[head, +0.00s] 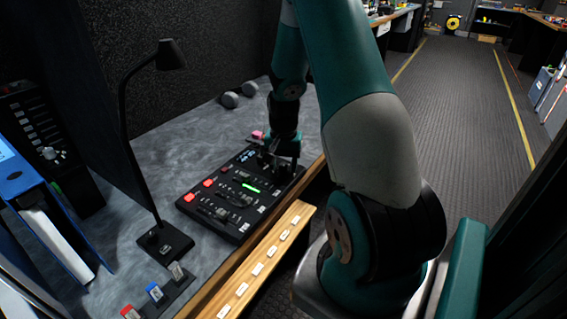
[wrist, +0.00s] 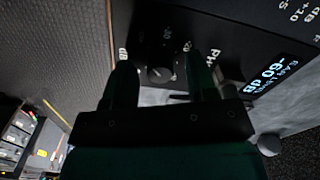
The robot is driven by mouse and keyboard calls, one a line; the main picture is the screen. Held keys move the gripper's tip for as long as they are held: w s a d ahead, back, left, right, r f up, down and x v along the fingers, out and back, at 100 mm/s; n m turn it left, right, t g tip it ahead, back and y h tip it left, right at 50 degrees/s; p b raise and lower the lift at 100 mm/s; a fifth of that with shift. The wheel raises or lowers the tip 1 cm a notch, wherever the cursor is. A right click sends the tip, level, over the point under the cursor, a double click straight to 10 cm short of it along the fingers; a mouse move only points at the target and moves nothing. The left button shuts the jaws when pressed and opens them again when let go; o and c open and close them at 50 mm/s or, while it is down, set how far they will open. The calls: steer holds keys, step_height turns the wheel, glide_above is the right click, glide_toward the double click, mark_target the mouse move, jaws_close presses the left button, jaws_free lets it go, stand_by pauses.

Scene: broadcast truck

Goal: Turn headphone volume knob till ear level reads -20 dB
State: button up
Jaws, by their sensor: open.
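The headphone volume knob (wrist: 161,73) is a small dark round knob on the black panel, under a label beginning "PH" and ringed by dB marks too small to read surely. My gripper (wrist: 163,85) is open, with one finger on either side of the knob; contact is not clear. The lit ear level display (wrist: 265,76) appears upside down in the wrist view and seems to read -60 dB. In the head view my gripper (head: 279,160) is over the far right end of the black control panel (head: 205,217), hiding the knob there.
The panel has red buttons, sliders and a green light strip (head: 251,188). A black desk lamp (head: 167,240) stands left of it. A wooden ledge with white labels (head: 270,253) runs along the desk front. Grey headphones (head: 238,95) lie behind on the desk.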

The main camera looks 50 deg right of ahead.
steer(key=c, duration=0.9)
steer(key=shift+m, duration=0.3)
steer(key=shift+r+m+p, duration=0.1)
steer(key=shift+m+p, duration=0.6)
steer(key=shift+m, duration=0.2)
steer(key=shift+m+p, duration=0.6)
steer(key=shift+m, duration=1.1)
steer(key=o, duration=0.9)
